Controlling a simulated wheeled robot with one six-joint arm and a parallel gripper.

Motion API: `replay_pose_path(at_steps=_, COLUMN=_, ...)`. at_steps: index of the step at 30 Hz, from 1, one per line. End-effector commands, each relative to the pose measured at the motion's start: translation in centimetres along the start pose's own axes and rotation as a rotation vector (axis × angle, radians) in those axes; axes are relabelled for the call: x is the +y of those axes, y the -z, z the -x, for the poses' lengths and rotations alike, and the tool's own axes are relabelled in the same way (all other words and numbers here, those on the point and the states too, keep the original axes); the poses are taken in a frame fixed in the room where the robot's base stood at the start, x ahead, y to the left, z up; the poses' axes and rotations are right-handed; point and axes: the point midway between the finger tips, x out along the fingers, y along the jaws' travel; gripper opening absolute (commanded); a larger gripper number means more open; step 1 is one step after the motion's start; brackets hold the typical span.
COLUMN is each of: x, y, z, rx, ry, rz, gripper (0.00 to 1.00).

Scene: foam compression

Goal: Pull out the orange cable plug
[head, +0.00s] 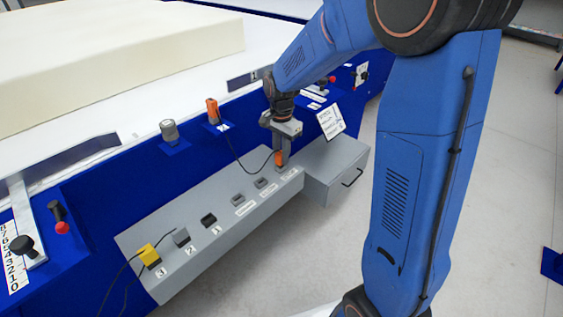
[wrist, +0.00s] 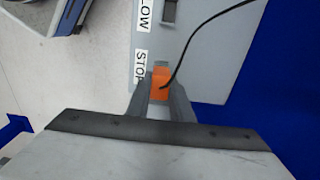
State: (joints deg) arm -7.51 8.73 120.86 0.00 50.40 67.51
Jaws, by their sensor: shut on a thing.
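The orange plug (head: 279,159) is at the right end of the grey socket panel (head: 208,238), and a black cable runs from it. In the wrist view the orange plug (wrist: 160,84) lies between the two fingers, next to the label "STOP". My gripper (head: 281,160) points down over it and is shut on the plug. The wrist view also shows my gripper (wrist: 160,92) with a finger on each side of it. Whether the plug is fully seated in its socket is hidden by the fingers.
A yellow plug (head: 149,255) sits at the panel's near left end, with several dark sockets between. A grey drawer box (head: 335,170) with a label card (head: 330,121) stands right of the gripper. An orange-topped part (head: 212,110) and a grey knob (head: 169,131) stand on the blue frame behind.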

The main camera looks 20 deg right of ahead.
Motion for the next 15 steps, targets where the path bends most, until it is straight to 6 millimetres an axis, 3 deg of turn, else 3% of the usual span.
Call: replay_pose_path(at_steps=15, x=0.02, y=-0.01, z=0.81, rx=0.000, ry=0.000, rz=0.000, gripper=0.00)
